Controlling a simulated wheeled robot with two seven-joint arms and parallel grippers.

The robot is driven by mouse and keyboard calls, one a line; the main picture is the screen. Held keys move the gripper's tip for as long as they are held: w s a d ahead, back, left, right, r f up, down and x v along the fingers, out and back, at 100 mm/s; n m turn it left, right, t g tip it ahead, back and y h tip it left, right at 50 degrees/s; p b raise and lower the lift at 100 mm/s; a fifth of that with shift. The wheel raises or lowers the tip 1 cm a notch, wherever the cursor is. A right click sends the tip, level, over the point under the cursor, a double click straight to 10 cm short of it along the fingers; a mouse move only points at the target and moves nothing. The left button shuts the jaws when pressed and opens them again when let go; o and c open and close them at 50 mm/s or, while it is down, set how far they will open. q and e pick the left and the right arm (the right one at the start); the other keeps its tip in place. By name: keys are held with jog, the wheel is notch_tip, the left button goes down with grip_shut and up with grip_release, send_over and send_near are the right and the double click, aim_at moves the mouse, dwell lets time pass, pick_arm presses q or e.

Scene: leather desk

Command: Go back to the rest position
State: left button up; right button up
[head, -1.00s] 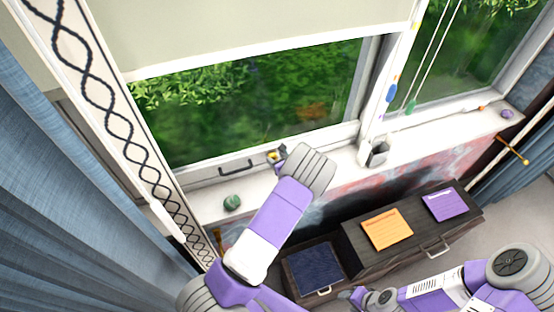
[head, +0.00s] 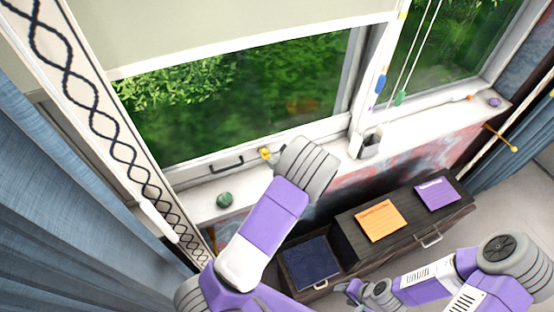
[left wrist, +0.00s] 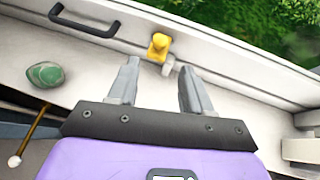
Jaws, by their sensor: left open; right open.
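My left gripper shows in the left wrist view (left wrist: 160,85), with its two grey fingers apart and nothing between them. It is above the white windowsill (left wrist: 225,125), with a yellow window catch (left wrist: 158,47) just beyond its fingertips. In the head view the left gripper is hidden behind my purple forearm and grey wrist. My right gripper (head: 350,290) is at the bottom of the head view, low in front of the dark cabinet. It is small and partly hidden, and I see nothing held in it.
A green stone (head: 224,200) and a grey cup (head: 368,146) stand on the sill. Below, a dark cabinet (head: 400,243) carries orange (head: 381,220) and purple (head: 436,193) notes, beside a dark blue panel (head: 311,260). Blue curtains hang at both sides.

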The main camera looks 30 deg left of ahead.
pick_arm(q)
jog(key=s+d+f+n+g+h, duration=0.3)
jog(key=s+f+n+g, duration=0.1)
jog(key=s+f, duration=0.4)
jog(key=s+d+f+n+g+h, duration=0.35)
jog(key=s+f, duration=0.25)
jog(key=s, duration=0.4)
jog(key=s+d+f+n+t+h, duration=0.1)
jog(key=s+d+n+h, duration=0.4)
jog(key=n, duration=0.4)
jog(key=s+d+n+t+h, duration=0.1)
jog(key=s+d+n+h, duration=0.25)
jog(key=d+n, duration=0.45)
notch_tip(320, 180, down, 15)
jog(key=a+n+b, duration=0.1)
jog(key=n+b, duration=0.1)
jog(key=b, duration=1.3)
jog(key=shift+s, duration=0.45)
jog(key=shift+r, duration=0.15)
